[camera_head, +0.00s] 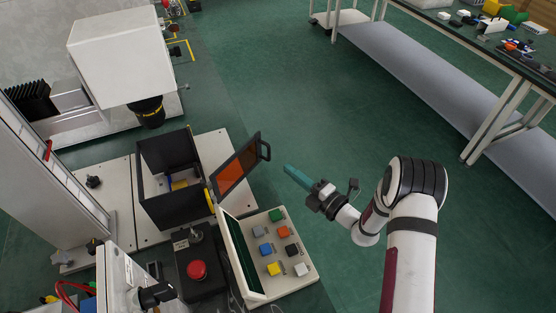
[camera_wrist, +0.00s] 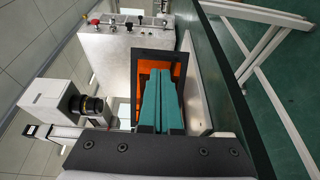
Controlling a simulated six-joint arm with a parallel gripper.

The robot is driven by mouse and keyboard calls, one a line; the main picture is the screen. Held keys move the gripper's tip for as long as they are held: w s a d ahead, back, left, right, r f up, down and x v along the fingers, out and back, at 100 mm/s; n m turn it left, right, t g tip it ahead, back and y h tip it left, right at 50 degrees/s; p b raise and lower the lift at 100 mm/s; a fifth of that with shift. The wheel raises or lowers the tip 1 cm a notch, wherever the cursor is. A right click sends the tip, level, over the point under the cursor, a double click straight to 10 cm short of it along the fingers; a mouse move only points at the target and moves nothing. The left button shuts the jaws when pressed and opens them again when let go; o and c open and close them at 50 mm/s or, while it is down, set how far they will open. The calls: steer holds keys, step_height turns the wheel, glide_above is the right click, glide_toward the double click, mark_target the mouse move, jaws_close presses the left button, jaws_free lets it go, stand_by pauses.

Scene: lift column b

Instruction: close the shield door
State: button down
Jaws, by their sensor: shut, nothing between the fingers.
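The shield door (camera_head: 235,170) is an orange panel in a black frame with a black handle (camera_head: 265,150) at its outer end. It stands swung open, out to the right of the black box (camera_head: 172,212), whose inside shows. My gripper (camera_head: 287,169) has teal fingers, closed together and empty, to the right of the door handle, apart from it in the head view. In the wrist view the fingers (camera_wrist: 160,73) point at an orange panel (camera_wrist: 176,74), which seems to be the door; they hide part of it. The handle cannot be made out there.
A tilted button panel (camera_head: 275,250) with several coloured keys stands in front of the door. A red emergency button (camera_head: 197,270) sits beside it. A white machine head (camera_head: 118,55) hangs behind the box. The green floor (camera_head: 300,80) right of the door is open.

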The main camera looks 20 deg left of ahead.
steer(key=x, duration=0.5)
steer(key=shift+w+a, duration=0.15)
steer(key=shift+a, duration=0.15)
